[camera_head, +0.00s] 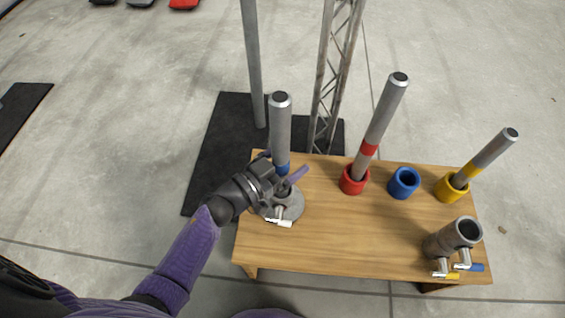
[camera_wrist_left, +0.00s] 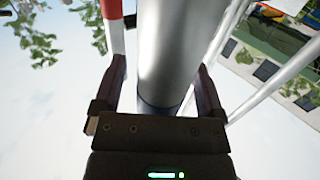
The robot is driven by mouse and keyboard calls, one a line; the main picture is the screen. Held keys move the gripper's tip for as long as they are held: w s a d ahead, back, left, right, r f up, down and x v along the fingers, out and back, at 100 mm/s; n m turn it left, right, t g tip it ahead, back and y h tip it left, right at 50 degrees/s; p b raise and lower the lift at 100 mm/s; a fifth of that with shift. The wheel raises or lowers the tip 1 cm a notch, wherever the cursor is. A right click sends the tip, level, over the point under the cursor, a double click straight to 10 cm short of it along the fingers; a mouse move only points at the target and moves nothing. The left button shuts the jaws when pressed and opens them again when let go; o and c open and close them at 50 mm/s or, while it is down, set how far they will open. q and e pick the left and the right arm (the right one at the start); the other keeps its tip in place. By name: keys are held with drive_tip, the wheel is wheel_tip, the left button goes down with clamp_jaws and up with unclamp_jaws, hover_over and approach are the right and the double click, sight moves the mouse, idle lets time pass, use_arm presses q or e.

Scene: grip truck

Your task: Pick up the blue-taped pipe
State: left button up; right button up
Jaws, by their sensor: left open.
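The blue-taped pipe (camera_head: 281,130) stands upright in a grey round base with a small handle (camera_head: 290,207) at the left end of the wooden table. Its blue tape band (camera_head: 282,169) is just above my left gripper (camera_head: 284,177). My left gripper is open, with its fingers on either side of the pipe near the band. In the left wrist view the pipe (camera_wrist_left: 175,50) runs between the two open fingers (camera_wrist_left: 162,85), and a dark blue band shows low on it. My right gripper is not in view.
On the wooden table (camera_head: 340,235) stand a red-taped pipe (camera_head: 380,120) in a red cup, an empty blue cup (camera_head: 404,183), a yellow-taped pipe (camera_head: 488,155) in a yellow cup, and a grey tube holder (camera_head: 456,238). A metal truss (camera_head: 335,70) and pole (camera_head: 252,60) rise behind.

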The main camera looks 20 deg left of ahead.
use_arm(q)
drive_tip(key=shift+w, duration=0.15)
clamp_jaws()
idle(0.4)
